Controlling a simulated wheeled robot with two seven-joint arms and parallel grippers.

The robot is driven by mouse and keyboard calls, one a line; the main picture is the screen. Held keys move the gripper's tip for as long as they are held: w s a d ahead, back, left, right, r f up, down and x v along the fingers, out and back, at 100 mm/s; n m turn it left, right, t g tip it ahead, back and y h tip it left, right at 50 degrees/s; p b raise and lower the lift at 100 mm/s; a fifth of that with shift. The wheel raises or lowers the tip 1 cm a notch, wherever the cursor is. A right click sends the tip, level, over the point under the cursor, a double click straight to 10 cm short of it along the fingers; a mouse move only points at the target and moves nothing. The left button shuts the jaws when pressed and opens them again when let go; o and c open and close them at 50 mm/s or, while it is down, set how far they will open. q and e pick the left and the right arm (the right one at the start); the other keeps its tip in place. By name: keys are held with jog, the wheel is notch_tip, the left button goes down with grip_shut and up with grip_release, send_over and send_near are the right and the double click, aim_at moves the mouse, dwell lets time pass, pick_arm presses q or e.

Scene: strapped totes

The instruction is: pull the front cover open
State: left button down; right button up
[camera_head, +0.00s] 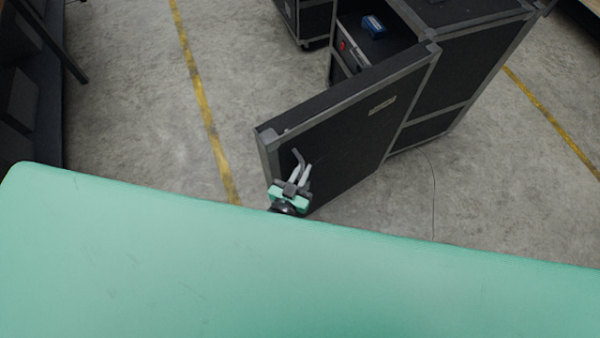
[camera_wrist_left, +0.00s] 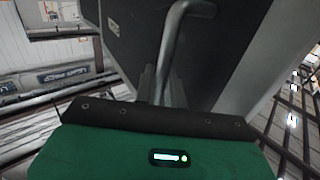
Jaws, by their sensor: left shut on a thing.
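The front cover (camera_head: 350,125) is a black panel with a grey metal frame, and it stands swung out at an angle from the black case (camera_head: 460,70). The case's inside shows behind it. My left gripper (camera_head: 301,176) is at the cover's near lower end, shut on a bent grey handle (camera_head: 297,155). In the left wrist view the handle (camera_wrist_left: 172,45) runs up from between the fingers, with the dark cover (camera_wrist_left: 135,35) behind it. My right gripper is not in view.
A blue object (camera_head: 373,25) lies inside the case's opening. Another black case (camera_head: 305,18) stands behind. A thin cable (camera_head: 434,195) lies on the floor at right. Grey floor (camera_head: 130,110) with yellow lines is clear to the left of the cover.

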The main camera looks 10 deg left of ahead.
pick_arm(q)
jog(key=shift+w+d+r, duration=0.1)
jog(key=shift+r, duration=0.05)
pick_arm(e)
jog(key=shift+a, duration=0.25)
